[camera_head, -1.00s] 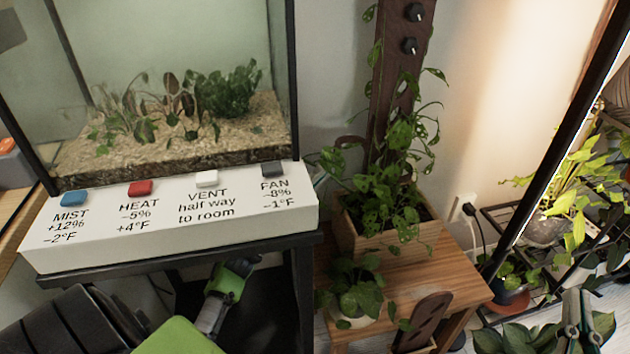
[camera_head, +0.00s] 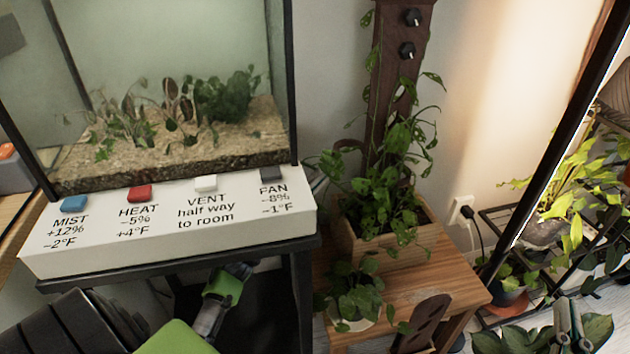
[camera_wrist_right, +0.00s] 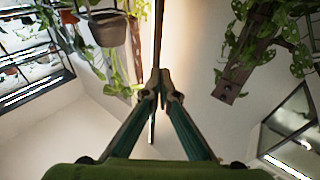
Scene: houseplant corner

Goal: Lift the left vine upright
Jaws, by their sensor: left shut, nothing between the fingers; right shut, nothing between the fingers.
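Leafy green vines (camera_head: 400,150) grow from a wooden planter box (camera_head: 385,250) and climb a dark brown post (camera_head: 385,90) with two black knobs. Some stems lean left of the post near the tank; I cannot tell for sure which is the left vine. My left gripper (camera_head: 238,270) is shut and empty, below the white control panel and left of the planter; its tips are hard to make out. My right gripper (camera_head: 565,308) is shut and empty at the lower right, apart from the vines. Its closed fingertips show in the right wrist view (camera_wrist_right: 161,78), with vines (camera_wrist_right: 245,45) at upper right.
A glass tank (camera_head: 180,80) stands at the left above the white control panel (camera_head: 170,225). A small potted plant (camera_head: 355,300) sits on the wooden stand (camera_head: 430,285) before the planter. A black frame (camera_head: 560,130) and shelf plants (camera_head: 570,190) stand at the right.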

